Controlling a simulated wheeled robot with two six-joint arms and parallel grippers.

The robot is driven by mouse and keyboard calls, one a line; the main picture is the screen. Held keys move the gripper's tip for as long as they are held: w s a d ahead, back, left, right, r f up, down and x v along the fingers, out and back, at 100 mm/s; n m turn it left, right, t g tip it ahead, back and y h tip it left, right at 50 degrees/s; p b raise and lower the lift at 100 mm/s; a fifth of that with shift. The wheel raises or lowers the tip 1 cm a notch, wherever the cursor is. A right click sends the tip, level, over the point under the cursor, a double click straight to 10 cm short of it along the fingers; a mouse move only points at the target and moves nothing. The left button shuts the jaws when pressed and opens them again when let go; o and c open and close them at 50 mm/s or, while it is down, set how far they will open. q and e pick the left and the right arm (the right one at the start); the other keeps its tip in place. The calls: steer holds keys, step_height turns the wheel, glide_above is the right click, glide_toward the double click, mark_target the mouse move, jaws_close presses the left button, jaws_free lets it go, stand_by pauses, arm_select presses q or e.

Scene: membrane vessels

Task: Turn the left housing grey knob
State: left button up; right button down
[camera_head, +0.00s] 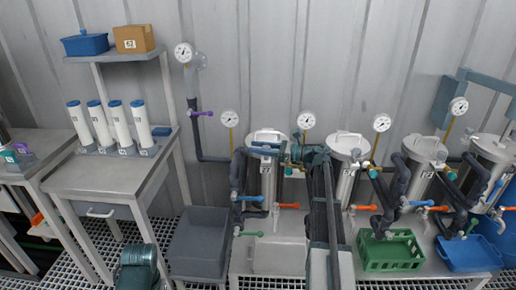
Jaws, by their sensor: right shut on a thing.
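The left housing (268,185) is a steel vessel with a clamped lid, the leftmost in a row of several. My right gripper (297,153) reaches up from the bottom middle to the right side of its top, just below a pressure gauge (306,120). It is shut on what appears to be the left housing's grey knob; the jaws and arm largely hide the knob, so its angle cannot be told. My left gripper does not show.
More vessels (345,180) with gauges and dark pipes stand to the right. Orange (288,205) and green (254,233) valve handles stick out low. A green crate (392,264), blue bin and grey bin (199,262) sit in front. A table (105,177) with white cartridges is left.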

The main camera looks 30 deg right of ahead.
steer(key=shift+c, duration=2.2)
jaws_free()
steer(key=v, duration=1.3)
steer(key=shift+s+d, duration=0.25)
